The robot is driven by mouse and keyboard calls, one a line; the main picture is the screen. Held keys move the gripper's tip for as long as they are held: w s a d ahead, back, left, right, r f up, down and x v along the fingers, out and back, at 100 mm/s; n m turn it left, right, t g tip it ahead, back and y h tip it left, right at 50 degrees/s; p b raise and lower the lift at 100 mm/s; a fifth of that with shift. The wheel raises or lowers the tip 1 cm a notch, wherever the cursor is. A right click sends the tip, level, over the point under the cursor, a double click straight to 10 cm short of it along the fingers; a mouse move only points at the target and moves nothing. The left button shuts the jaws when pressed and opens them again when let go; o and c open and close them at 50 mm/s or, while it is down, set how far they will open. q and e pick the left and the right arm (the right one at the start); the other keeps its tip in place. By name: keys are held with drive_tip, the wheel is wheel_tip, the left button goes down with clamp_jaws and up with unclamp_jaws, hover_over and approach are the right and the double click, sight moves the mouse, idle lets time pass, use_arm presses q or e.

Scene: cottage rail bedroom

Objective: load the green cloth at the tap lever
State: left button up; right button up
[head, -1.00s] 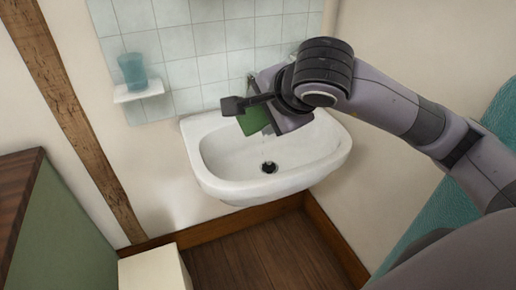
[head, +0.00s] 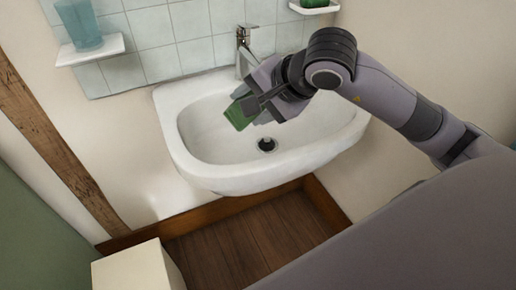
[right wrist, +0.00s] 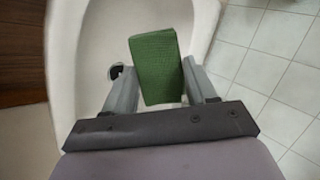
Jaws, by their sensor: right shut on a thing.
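The green cloth (head: 238,116) is held by my right gripper (head: 252,106) over the back part of the white basin (head: 180,155). In the right wrist view the folded cloth (right wrist: 158,62) sits between the two grey fingers of the gripper (right wrist: 160,88), its far end sticking out past them. The chrome tap (head: 243,44) with its lever on top stands at the back of the basin, just behind the gripper and apart from the cloth. The tap's lower part is partly hidden by my wrist. My left gripper is not in view.
A blue cup (head: 80,24) stands on a small white shelf (head: 92,50) at the upper left. A second shelf (head: 314,8) at the top right holds a green thing, cut off by the frame. The drain (head: 267,144) is clear. A white box (head: 138,268) stands at lower left.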

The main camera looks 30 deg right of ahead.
wheel_tip(320, 180, down, 6)
drive_tip(key=n+b, duration=0.1)
drive_tip(key=b, duration=0.2)
drive_tip(key=w+d+f+y+b, duration=0.1)
drive_tip(key=w+d+f+b, duration=0.1)
drive_tip(key=w+d+f, duration=0.2)
drive_tip(key=shift+w+d+n, duration=0.3)
drive_tip(key=shift+w+d, duration=1.6)
drive_tip(key=shift+w, duration=1.95)
drive_tip(key=s+a+b, duration=0.1)
drive_tip(key=s+a, duration=0.3)
drive_tip(key=s, duration=0.3)
